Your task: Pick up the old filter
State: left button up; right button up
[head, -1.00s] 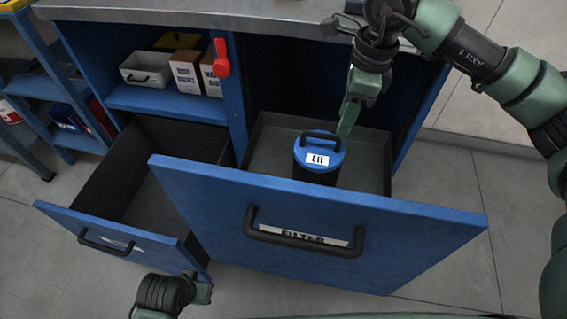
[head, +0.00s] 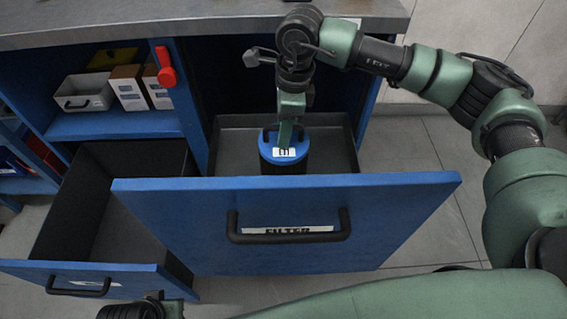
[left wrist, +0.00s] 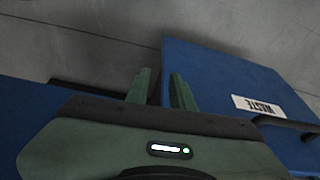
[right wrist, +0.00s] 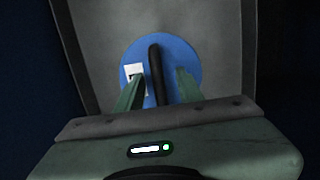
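The old filter (head: 283,158) is a dark cylinder with a blue top, a white label and a black bar handle. It stands upright in the open drawer labelled FILTER (head: 290,222). My right gripper (head: 286,136) is above it, fingers down at the handle. In the right wrist view the open fingers (right wrist: 156,90) lie on either side of the black handle (right wrist: 156,72), with gaps to it. My left gripper (left wrist: 160,80) is open and empty beside the front of the drawer labelled WASTE (left wrist: 215,85); its fingers are out of the head view.
The waste drawer (head: 85,275) is open and looks empty at the lower left. A shelf holds a grey bin (head: 84,94) and boxes (head: 127,88). A red handle (head: 165,66) hangs on the cabinet post. The worktop (head: 150,22) edge is close behind my right arm.

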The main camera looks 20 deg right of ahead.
grip_shut()
jog(key=shift+r, duration=0.15)
dwell(1.2)
